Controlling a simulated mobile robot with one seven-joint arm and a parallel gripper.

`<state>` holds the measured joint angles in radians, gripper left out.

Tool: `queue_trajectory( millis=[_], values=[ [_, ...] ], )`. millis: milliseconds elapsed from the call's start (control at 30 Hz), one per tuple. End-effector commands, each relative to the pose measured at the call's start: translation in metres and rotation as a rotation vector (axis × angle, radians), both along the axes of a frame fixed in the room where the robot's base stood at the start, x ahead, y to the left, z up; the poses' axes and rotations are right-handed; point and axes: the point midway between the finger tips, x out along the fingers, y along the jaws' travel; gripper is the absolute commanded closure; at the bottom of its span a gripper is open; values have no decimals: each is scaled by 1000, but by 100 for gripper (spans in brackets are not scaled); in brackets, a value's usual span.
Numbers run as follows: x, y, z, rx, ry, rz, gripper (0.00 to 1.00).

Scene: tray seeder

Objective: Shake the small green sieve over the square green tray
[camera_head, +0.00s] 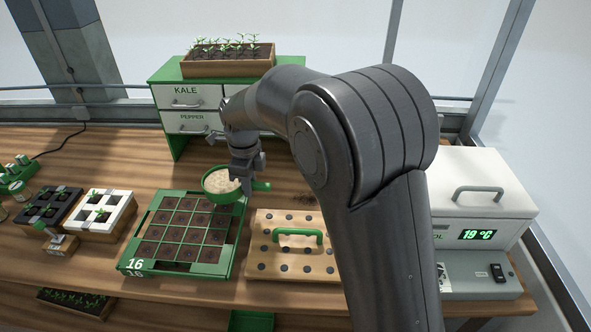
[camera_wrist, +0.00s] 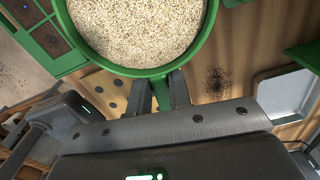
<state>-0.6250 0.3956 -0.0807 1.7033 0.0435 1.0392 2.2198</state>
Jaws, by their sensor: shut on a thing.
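The small green sieve (camera_head: 222,186) is full of pale grainy material. My gripper (camera_head: 246,176) is shut on its green handle and holds it over the far right corner of the square green tray (camera_head: 137,262). The tray has a grid of cells with dark soil and is marked 16. In the wrist view the sieve (camera_wrist: 200,52) fills the top middle, and my gripper's fingers (camera_wrist: 162,95) close around the handle. The sieve looks about level. Part of the tray (camera_wrist: 57,60) shows at the upper left of the wrist view.
A wooden board with dark dots and a green handle (camera_head: 297,235) lies right of the tray. Dark specks (camera_wrist: 216,80) lie on the table. Black and white seedling trays (camera_head: 107,205) stand left. Drawers (camera_head: 187,122) are behind; a white box (camera_head: 490,190) stands right.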

Motion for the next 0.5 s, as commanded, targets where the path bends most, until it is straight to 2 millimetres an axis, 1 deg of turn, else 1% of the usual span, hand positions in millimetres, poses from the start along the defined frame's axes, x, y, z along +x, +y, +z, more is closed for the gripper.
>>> queue_trajectory(
  millis=[33, 100, 167, 200, 333, 400, 500],
  values=[
    [-19, 21, 5, 2, -1, 21, 100],
    [-44, 45, 9, 1, 0, 37, 100],
    [-65, 63, 14, 3, -2, 48, 100],
    [-81, 75, 16, 2, -1, 57, 100],
    [-129, 107, 23, 4, -1, 83, 100],
    [-152, 119, 27, 4, -1, 95, 100],
    [-180, 132, 30, 5, 0, 109, 100]
  ],
)
